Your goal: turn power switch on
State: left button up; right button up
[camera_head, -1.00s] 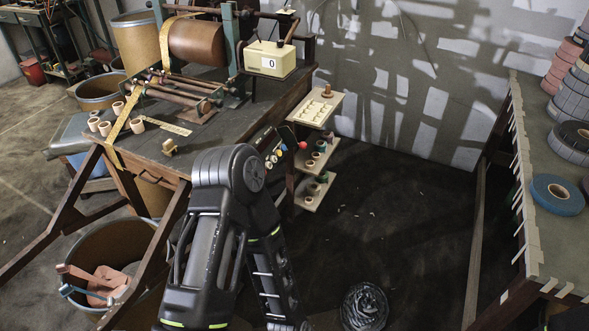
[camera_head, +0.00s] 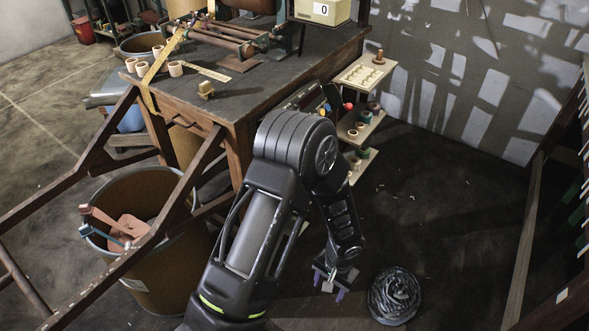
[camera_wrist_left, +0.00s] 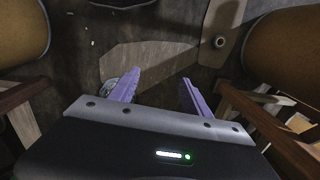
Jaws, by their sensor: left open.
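The control panel on the side of the wooden workbench (camera_head: 262,92) is mostly hidden behind my left arm in the head view. Only a few coloured buttons (camera_head: 326,107) and a red knob (camera_head: 348,106) show beside the arm. I cannot pick out the power switch or tell its state. My left gripper (camera_head: 329,291) hangs low over the floor, well below the panel, with purple fingers pointing down. In the left wrist view the gripper (camera_wrist_left: 158,88) is open and empty, with floor between the fingers. My right gripper is not in view.
A bin (camera_head: 160,278) with clamps stands at left, by the bench's slanted wooden legs. Small shelves (camera_head: 362,128) hold tape rolls right of the panel. A dark round bundle (camera_head: 395,296) lies on the floor near my gripper. Open floor (camera_head: 450,200) lies at right.

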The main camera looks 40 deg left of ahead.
pick_arm(q)
jog(key=w+a+r+n+t+y+b, duration=0.1)
jog(key=w+a+r+t+y+b, duration=0.15)
jog(key=w+a+y+b, duration=0.7)
jog(key=w+a+r+n+y, duration=0.1)
jog(key=w+a+r, duration=0.2)
jog(key=r, duration=0.3)
jog(key=w+a+r+n+t+y+b, duration=0.1)
jog(key=w+a+r+n, duration=0.1)
jog(key=w+a+r, duration=0.2)
jog(key=w+a+r+n+t+y, duration=0.1)
jog(key=w+a+r, duration=0.3)
jog(key=r, duration=0.6)
jog(key=shift+w+a+y, duration=0.15)
jog(key=shift+a+y, duration=0.2)
jog(key=shift+y, duration=0.2)
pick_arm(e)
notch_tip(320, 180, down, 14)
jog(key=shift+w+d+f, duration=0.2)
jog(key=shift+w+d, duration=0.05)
pick_arm(q)
jog(key=shift+a+t+b, duration=0.1)
jog(key=shift+t+b, duration=0.15)
jog(key=shift+b, duration=0.05)
